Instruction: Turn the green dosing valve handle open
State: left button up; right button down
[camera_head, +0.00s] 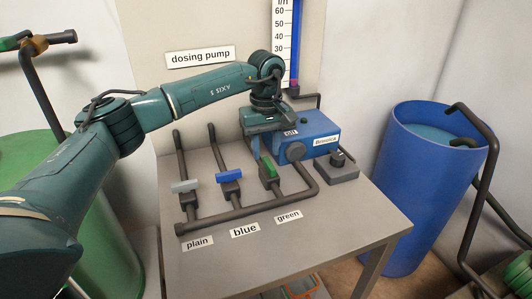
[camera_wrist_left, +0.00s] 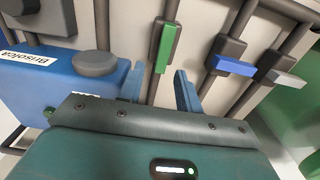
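The green valve handle (camera_head: 270,167) sits on the third pipe above the "green" label (camera_head: 288,216). It lies lengthwise in line with its pipe; it also shows in the left wrist view (camera_wrist_left: 164,48). The blue handle (camera_head: 229,176) and the grey handle (camera_head: 185,186) lie across their pipes. My left gripper (camera_head: 264,146) is just behind the green handle in the head view. In the left wrist view its two blue fingers (camera_wrist_left: 159,86) are spread, with the lower end of the green handle near the gap between the tips. No grip on it shows. My right gripper is not in view.
The blue dosing pump (camera_head: 310,135) stands close beside my left gripper. A grey box with a black knob (camera_head: 337,159) is to its right. The dark manifold pipe (camera_head: 250,208) runs along the front. A blue barrel (camera_head: 407,190) stands right of the table (camera_head: 345,220).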

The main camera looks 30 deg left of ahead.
aim_at(266, 158)
pick_arm(q)
notch_tip(266, 158, up, 11)
jog(key=shift+r, duration=0.15)
dwell(0.6)
